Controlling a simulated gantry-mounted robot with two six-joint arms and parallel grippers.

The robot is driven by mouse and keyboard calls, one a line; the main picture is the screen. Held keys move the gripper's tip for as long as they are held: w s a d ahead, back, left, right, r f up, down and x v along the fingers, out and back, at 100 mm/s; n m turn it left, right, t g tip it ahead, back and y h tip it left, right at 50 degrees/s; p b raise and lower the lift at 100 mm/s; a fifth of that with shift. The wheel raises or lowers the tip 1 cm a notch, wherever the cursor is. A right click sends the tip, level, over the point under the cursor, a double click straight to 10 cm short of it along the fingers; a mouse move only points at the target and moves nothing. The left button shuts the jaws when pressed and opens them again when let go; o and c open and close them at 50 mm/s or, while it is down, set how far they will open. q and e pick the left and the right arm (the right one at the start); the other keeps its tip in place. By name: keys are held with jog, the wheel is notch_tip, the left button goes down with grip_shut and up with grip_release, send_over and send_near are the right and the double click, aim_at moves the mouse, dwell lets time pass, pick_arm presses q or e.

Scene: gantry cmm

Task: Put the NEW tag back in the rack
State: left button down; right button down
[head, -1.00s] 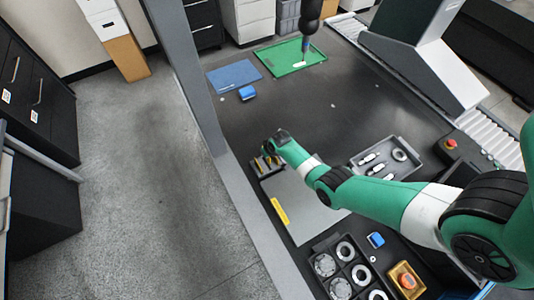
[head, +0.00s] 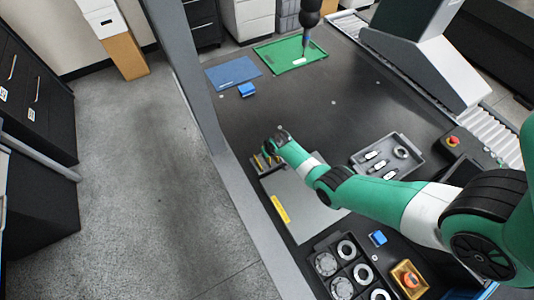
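A small dark rack (head: 257,167) stands at the near-left edge of the dark table, with several thin upright pieces in it, some yellow-orange. No NEW lettering is readable, so I cannot tell which piece is the NEW tag. My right gripper (head: 268,152) is at the end of the green arm coming in from the right. It is directly at the rack, close above its pieces. Its fingers are too small and partly hidden to show whether they are open or hold something. My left gripper is not in view.
A grey plate (head: 310,214) with a yellow label lies beside the rack. A grey tray (head: 412,168) with small parts is to the right. A black tray of rings (head: 335,245) is nearer. A green tray (head: 268,58) and blue mat (head: 226,76) lie far back. The table middle is clear.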

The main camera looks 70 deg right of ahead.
jog(key=shift+f+b, duration=0.3)
dwell(0.6)
jog(key=shift+f+b, duration=0.3)
jog(key=shift+f, duration=0.05)
jog(key=shift+f, duration=0.15)
dwell(0.4)
jog(key=shift+f+b, duration=0.45)
jog(key=shift+b, duration=0.15)
jog(key=shift+f, duration=0.15)
jog(key=shift+f+b, duration=0.45)
jog(key=shift+b, duration=0.15)
jog(key=c, duration=0.7)
grip_release()
